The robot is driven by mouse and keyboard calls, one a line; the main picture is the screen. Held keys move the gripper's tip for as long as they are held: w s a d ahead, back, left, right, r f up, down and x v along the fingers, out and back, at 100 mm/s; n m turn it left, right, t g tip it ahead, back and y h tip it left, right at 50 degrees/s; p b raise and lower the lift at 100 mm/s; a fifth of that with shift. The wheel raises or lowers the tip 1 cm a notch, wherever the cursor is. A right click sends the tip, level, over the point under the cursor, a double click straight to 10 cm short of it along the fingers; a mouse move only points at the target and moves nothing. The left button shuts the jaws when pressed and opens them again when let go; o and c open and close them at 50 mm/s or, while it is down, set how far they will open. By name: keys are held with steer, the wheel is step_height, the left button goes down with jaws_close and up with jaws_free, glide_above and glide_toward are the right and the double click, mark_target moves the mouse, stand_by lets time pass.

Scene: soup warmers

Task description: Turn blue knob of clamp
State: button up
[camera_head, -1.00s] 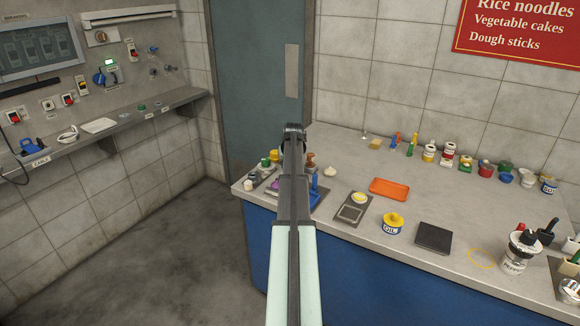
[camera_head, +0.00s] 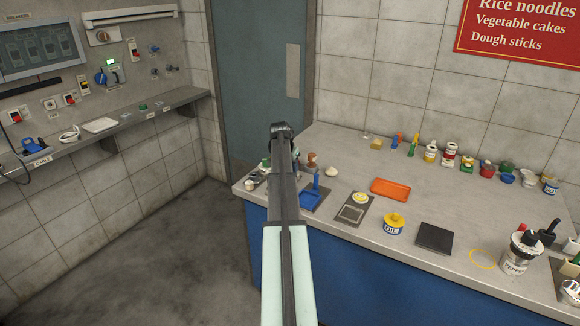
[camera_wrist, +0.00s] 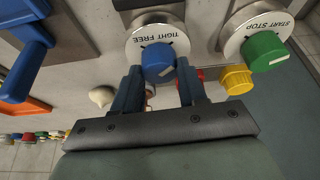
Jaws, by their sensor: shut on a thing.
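The blue knob (camera_wrist: 158,62) sits on a round pale dial (camera_wrist: 181,38) marked "TIGHT" and "FREE" in the wrist view. A pale mark shows on the knob's face, pointing to the lower right of the picture. My gripper (camera_wrist: 158,76) has one finger on each side of the knob and is shut on it. In the head view my own arm covers the gripper and the knob. A blue piece (camera_head: 313,195) stands on the counter just right of my arm.
A green knob (camera_wrist: 265,50) on a "START STOP" dial is close on the right, with a yellow knob (camera_wrist: 236,80) below it. A large blue part (camera_wrist: 25,60) is at the left.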

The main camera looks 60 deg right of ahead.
stand_by(0.4)
steer(key=o, duration=1.1)
steer(key=shift+c, duration=0.2)
steer(key=v, duration=1.3)
steer(key=shift+a+r, duration=0.15)
steer(key=shift+r, duration=0.2)
